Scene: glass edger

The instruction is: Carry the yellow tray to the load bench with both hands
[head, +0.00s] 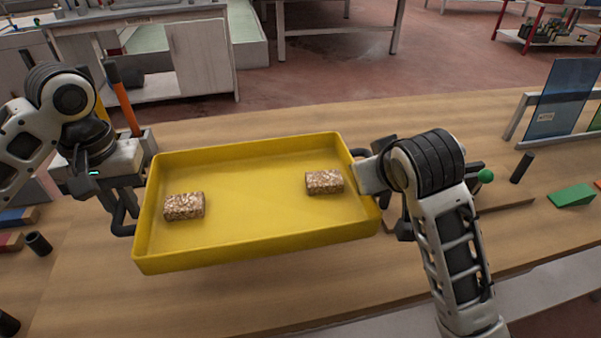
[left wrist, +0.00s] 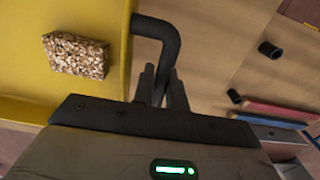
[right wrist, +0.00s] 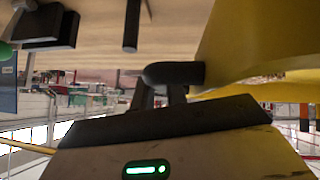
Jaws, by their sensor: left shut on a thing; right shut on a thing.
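The yellow tray (head: 260,235) is over a wooden bench, its right side farther back than its left in the head view. It seems raised off the wood. Two speckled cork-like blocks lie in it, one at the left (head: 184,206) and one at the right (head: 324,182). My left gripper (head: 122,205) is shut on the tray's dark left handle, which shows clearly in the left wrist view (left wrist: 163,35). My right gripper (right wrist: 162,92) is shut on the right handle (right wrist: 172,73). In the head view my right wrist partly hides that handle.
A dark cylinder (head: 38,243) and red and blue bars are at left. Other tables stand behind on the reddish floor.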

